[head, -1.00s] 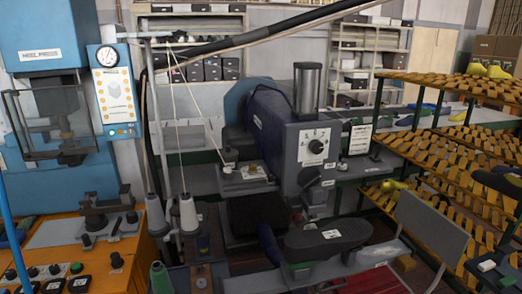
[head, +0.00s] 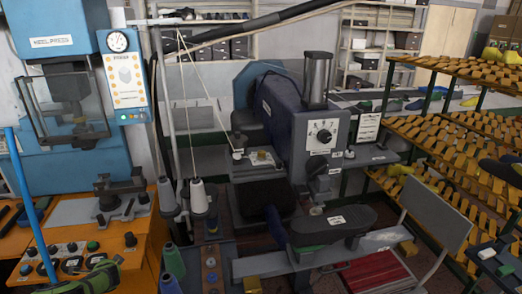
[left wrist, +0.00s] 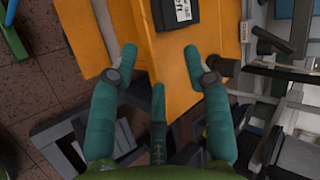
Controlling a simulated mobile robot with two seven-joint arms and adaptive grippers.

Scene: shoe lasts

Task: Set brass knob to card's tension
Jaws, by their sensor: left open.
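A small brass-coloured piece (head: 262,156) sits on a pale plate on the grey machine, left of its front; it is too small to tell whether it is a knob. A dark knob on a white dial (head: 324,136) is on the machine's face. A white printed card (head: 368,127) stands right of the machine; its writing is unreadable. My left gripper (left wrist: 160,54) is open and empty in the left wrist view, its teal fingers apart over an orange bench. A green part at the head view's bottom left seems to be my left arm. My right gripper is not seen.
The orange bench (head: 70,245) bears buttons and a clamp under the blue heel press (head: 52,42). Cone spools (head: 199,197) and upright poles stand between it and the machine. Racks of wooden lasts (head: 440,140) fill the right. A grey seat back (head: 434,215) is at front right.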

